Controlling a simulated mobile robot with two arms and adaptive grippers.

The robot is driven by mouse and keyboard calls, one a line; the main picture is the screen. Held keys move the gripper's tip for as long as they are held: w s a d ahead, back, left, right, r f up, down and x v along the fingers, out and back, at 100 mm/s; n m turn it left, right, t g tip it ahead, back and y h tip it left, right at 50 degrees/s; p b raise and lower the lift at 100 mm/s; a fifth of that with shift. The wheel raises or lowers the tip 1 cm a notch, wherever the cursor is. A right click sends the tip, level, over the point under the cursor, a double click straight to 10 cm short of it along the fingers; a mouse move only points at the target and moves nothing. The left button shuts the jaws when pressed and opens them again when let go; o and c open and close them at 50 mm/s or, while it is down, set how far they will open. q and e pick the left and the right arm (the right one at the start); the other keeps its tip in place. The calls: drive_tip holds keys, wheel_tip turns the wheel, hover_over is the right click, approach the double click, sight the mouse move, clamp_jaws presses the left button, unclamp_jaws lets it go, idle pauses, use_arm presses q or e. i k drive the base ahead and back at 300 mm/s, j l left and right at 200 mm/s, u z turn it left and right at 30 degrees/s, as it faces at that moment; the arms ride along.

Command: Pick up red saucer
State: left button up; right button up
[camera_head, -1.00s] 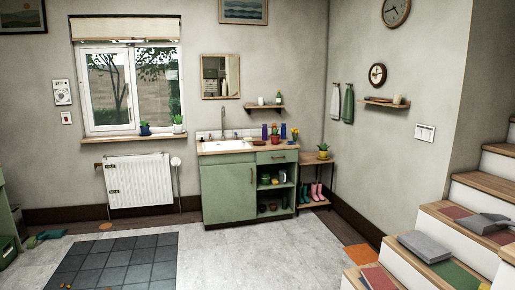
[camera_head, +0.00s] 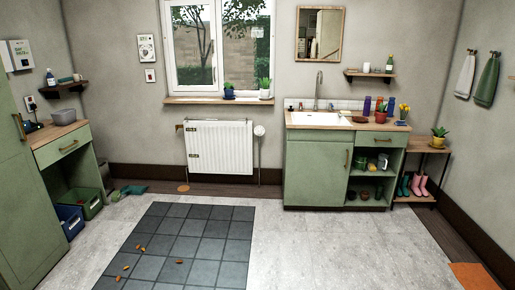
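A small flat reddish-brown thing (camera_head: 360,120) lies on the wooden top of the green sink cabinet (camera_head: 318,172), between the white sink and a red pot (camera_head: 381,117) with a plant. It is too small to tell whether it is the red saucer. No other thing in view is clearly a red saucer. Neither of my grippers is in view.
A dark tiled mat (camera_head: 190,245) with several small orange-brown bits lies on the open floor. Green cabinets (camera_head: 62,145) with a blue bin (camera_head: 70,222) stand at left. A radiator (camera_head: 219,147) hangs under the window. A plant stand (camera_head: 424,160) stands at right.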

sight(356, 119)
drive_tip(key=i, duration=2.15)
drive_tip(key=i+j+z, duration=0.2)
drive_tip(key=i, duration=0.3)
drive_tip(key=i+j+z, duration=0.2)
drive_tip(key=i, duration=0.35)
drive_tip(key=i+j+z, duration=0.25)
drive_tip(key=i, duration=0.25)
drive_tip(key=l+z, duration=0.1)
drive_tip(key=z, duration=1.1)
drive_tip(key=i+l+z, duration=0.3)
drive_tip(key=i, duration=0.45)
drive_tip(key=i+j+z, duration=0.1)
drive_tip(key=i+z, duration=0.15)
drive_tip(key=i, duration=2.85)
drive_tip(key=i+u, duration=0.3)
drive_tip(key=u, duration=0.2)
drive_tip(key=i+l+u, duration=0.2)
drive_tip(key=u, duration=0.3)
drive_tip(key=i+l+u, duration=0.25)
drive_tip(key=u, duration=2.65)
